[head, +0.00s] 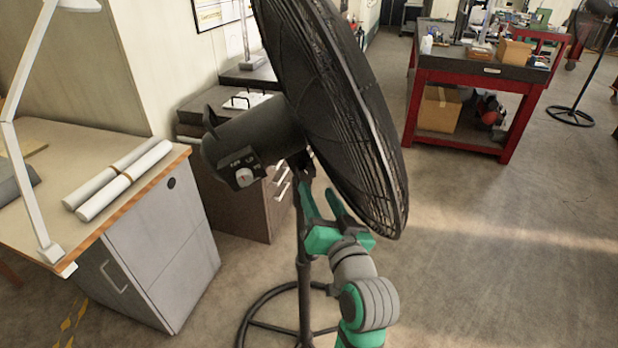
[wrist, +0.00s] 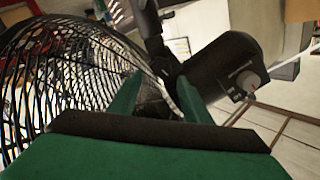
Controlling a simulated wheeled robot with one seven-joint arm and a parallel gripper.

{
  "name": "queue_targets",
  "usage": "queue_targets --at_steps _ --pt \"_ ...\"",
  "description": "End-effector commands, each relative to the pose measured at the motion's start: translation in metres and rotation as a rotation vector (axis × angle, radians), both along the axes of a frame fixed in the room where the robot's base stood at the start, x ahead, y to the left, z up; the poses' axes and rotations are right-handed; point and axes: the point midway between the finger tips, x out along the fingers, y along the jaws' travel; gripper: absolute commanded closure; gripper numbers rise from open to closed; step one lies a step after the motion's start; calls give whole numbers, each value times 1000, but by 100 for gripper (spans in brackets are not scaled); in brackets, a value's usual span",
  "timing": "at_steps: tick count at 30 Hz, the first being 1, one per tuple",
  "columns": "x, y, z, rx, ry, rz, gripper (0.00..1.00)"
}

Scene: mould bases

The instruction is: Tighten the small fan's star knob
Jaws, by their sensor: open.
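The near black pedestal fan fills the middle of the head view, with its round wire cage (head: 335,110) tilted and its motor housing (head: 245,135) to the left. In the wrist view the cage (wrist: 70,80) is on the left and the housing (wrist: 225,70) on the right. A pale dial (head: 243,175) sits on the housing's control box. I cannot make out a star knob clearly; the neck (head: 300,165) is dark. My gripper (head: 318,190) is open, fingers pointing up beside the pole just below the neck. In the wrist view nothing clearly shows held between the fingertips (wrist: 157,85).
A desk (head: 130,215) with paper rolls (head: 125,180) and a white lamp arm (head: 25,180) stands left. Dark drawers (head: 235,195) are behind the fan. A red workbench (head: 480,75) and another fan stand (head: 570,115) are at the back right. Floor is clear on the right.

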Motion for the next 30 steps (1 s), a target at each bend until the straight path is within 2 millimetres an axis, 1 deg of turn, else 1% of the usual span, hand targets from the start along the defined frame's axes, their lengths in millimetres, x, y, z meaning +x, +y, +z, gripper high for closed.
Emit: queue_targets --at_steps 1,6,12,16,24,25,28,29,30 --pt "10 4 0 1 2 4 55" --pt "38 14 0 1 1 6 55" --pt "59 21 0 2 1 7 55" --pt "66 22 0 2 2 6 55" --pt "67 21 0 2 1 5 55" --pt "67 21 0 2 2 4 58" --pt "67 21 0 2 1 4 82" --pt "67 21 0 2 1 4 86" --pt "67 21 0 2 1 4 86"
